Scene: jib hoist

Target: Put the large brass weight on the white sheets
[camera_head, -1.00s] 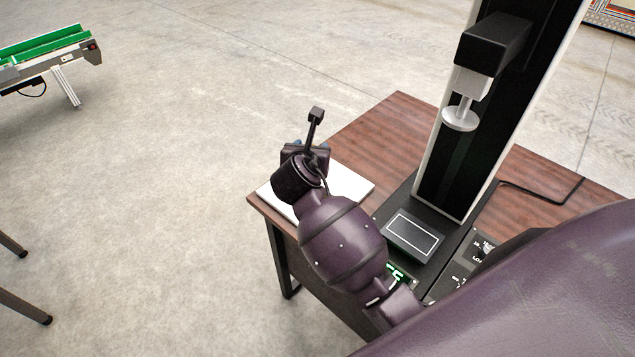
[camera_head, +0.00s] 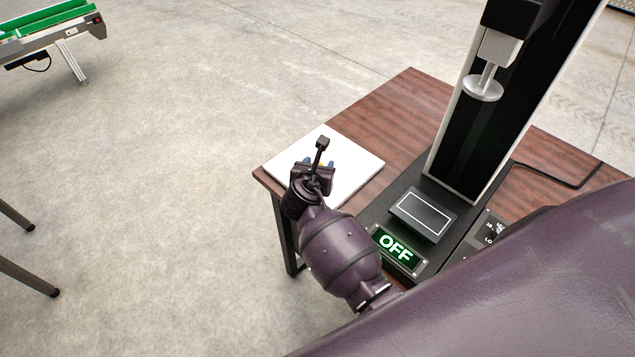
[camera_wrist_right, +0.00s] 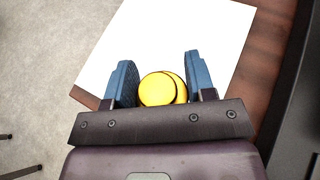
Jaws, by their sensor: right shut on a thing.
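The large brass weight (camera_wrist_right: 158,90) shows bright yellow in the right wrist view, between the two blue fingers of my right gripper (camera_wrist_right: 163,78). The gripper is shut on it. In the head view my right gripper (camera_head: 319,163) is over the near part of the white sheets (camera_head: 352,168), and it hides most of the weight. The white sheets lie flat on the table's left corner and fill much of the right wrist view (camera_wrist_right: 180,35). I cannot tell whether the weight touches them. My left gripper is not in view.
The brown table (camera_head: 400,110) carries a tall black test stand (camera_head: 478,140) with a round metal plate (camera_head: 483,88) on its head. A display (camera_head: 398,248) reads OFF. A green conveyor (camera_head: 45,30) stands far left. Open floor lies left of the table.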

